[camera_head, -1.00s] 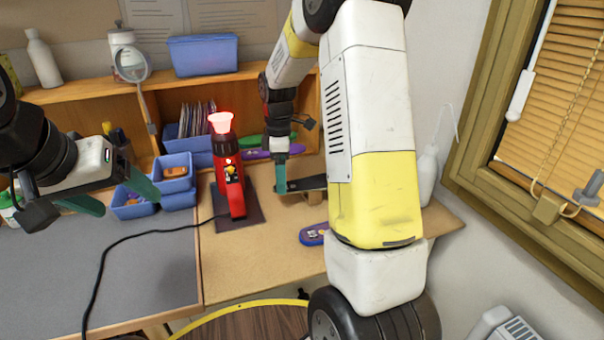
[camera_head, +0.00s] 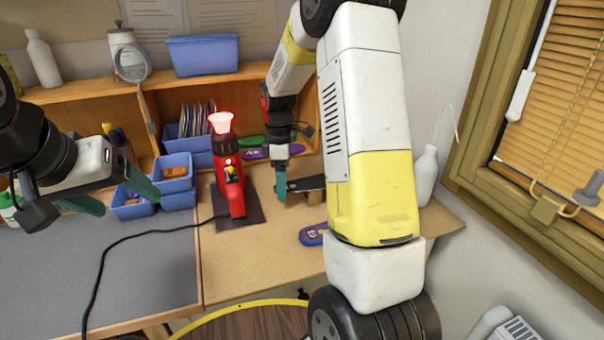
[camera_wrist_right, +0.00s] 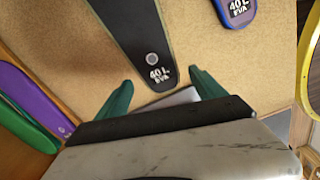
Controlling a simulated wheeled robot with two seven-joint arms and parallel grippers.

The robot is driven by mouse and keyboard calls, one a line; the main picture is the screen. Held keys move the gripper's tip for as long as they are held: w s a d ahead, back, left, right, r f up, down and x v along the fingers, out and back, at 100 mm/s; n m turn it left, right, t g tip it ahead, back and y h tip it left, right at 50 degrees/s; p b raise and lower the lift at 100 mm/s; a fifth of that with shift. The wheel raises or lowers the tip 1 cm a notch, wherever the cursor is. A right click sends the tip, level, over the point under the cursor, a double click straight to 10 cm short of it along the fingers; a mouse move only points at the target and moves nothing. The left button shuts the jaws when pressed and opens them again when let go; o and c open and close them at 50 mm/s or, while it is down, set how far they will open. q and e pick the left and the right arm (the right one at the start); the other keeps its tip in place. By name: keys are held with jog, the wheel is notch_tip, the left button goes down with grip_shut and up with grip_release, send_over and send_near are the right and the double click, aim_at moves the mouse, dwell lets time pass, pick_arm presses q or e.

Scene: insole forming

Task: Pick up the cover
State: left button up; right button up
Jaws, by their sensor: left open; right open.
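A dark insole-shaped piece (camera_wrist_right: 145,40) marked "40 L EVA" lies over the tan worktop, its narrow labelled end toward my right gripper. It also shows in the head view (camera_head: 311,183), partly behind my right arm. I cannot tell for sure that it is the cover. My right gripper (camera_wrist_right: 160,90) is open, with teal fingers on either side of the labelled end, and no contact is visible. In the head view one right fingertip (camera_head: 281,184) shows beside the piece. My left gripper (camera_head: 130,202) is open and empty at the left, in front of the blue bins.
A red tool (camera_head: 234,190) with a glowing top stands on a dark mat (camera_head: 255,216). A blue piece (camera_head: 312,235) lies nearer the front, and purple (camera_wrist_right: 35,102) and green pieces lie toward the back. Blue bins (camera_head: 175,165) stand behind my left gripper. A black cable crosses the grey mat.

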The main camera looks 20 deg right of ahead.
jog(key=c, duration=1.3)
jog(key=shift+r, duration=0.15)
